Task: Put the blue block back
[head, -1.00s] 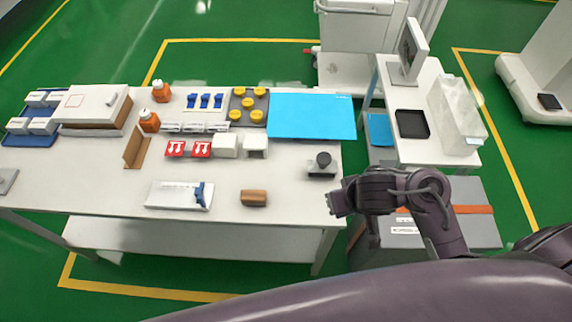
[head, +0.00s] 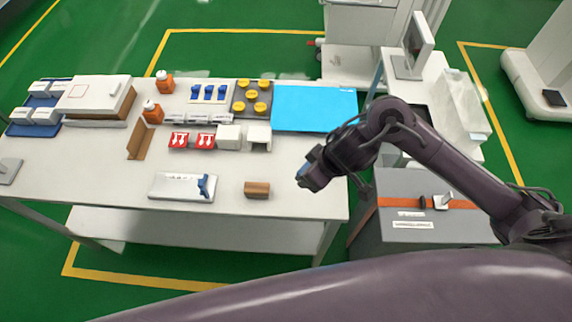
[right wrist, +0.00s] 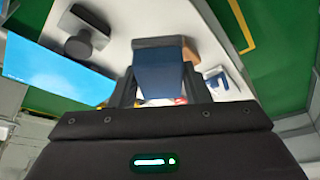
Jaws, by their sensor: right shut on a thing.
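My right gripper (head: 307,175) is over the right front part of the white table. It is shut on a blue block (right wrist: 160,75), which sits between the two fingers in the right wrist view. In the head view only a small blue part of the block (head: 302,171) shows at the fingertips. A white holder (head: 213,92) with several blue pieces stands at the back of the table. A white tray (head: 170,189) with a blue upright piece (head: 203,185) lies near the front edge. My left gripper is not in view.
A brown block (head: 257,189) lies left of my right gripper. A blue mat (head: 315,108) lies at the back right. A dark-knobbed item (right wrist: 85,38) shows in the right wrist view. White boxes (head: 258,136) stand mid-table. A grey cart (head: 420,220) stands to the right.

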